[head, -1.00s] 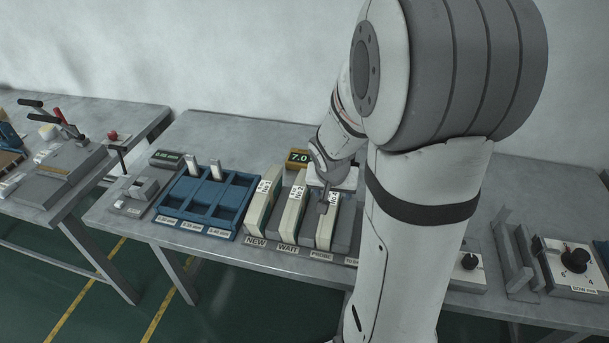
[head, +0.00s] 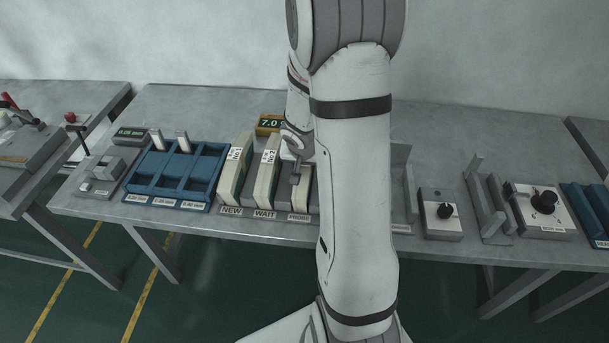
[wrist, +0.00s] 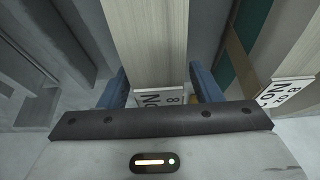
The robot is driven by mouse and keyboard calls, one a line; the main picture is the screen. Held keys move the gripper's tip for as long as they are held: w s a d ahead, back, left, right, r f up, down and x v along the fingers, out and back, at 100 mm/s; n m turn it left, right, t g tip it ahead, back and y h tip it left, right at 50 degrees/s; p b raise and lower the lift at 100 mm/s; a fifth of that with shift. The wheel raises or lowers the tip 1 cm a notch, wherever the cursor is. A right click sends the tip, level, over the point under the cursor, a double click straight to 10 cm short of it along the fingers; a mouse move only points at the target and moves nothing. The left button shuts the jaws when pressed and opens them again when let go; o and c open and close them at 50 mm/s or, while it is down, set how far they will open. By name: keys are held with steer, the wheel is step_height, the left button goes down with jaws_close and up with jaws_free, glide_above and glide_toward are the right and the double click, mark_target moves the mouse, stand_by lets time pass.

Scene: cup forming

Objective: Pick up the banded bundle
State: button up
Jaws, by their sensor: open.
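Several cream bundles stand upright in grey slots on the bench. In the head view one stands at the NEW label (head: 233,172), one at WAIT (head: 266,180), and a third bundle (head: 304,190) at the right-hand label of the three. My gripper (head: 296,172) is over this third bundle. In the wrist view the bundle (wrist: 148,45) runs between my two blue fingers, with its white label near the palm. My gripper (wrist: 160,88) is open, with a finger on each side; whether either touches cannot be told. I cannot make out a band.
A neighbouring bundle (wrist: 285,45) stands close at the right in the wrist view. A blue tray (head: 178,190) with two pale pieces is left of the slots. A knob box (head: 440,222) stands right of my arm, which hides part of the bench.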

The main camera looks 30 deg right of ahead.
steer(key=shift+c, duration=0.6)
steer(key=shift+r, duration=0.1)
jaws_close()
